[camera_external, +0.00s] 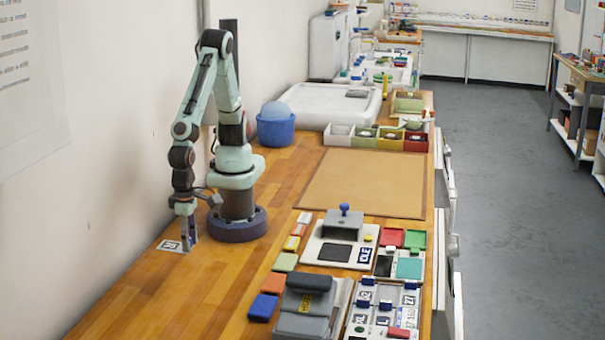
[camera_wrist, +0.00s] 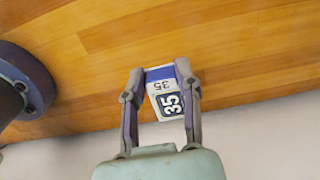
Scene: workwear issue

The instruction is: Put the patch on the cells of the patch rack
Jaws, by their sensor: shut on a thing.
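My gripper (camera_external: 186,237) is low over the wooden table, left of my base. The patch (camera_wrist: 168,97) is between its fingers in the wrist view; it is white and blue, with a dark square reading 35. In the external view the patch (camera_external: 170,246) is at the fingertips, close to the table top; I cannot tell whether it touches the wood. My gripper (camera_wrist: 162,80) is shut on it. What looks like the patch rack (camera_external: 381,317) is at the front right, pale grey, with blue knobs and several lettered or numbered patches in its cells. Its front is cut off by the picture edge.
A grey press-like device (camera_external: 305,308) stands left of the rack, with a row of coloured blocks (camera_external: 263,307) beside it. A white stand with a blue knob (camera_external: 344,210) is behind. A brown mat (camera_external: 365,183) lies further back. The table front left is clear.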

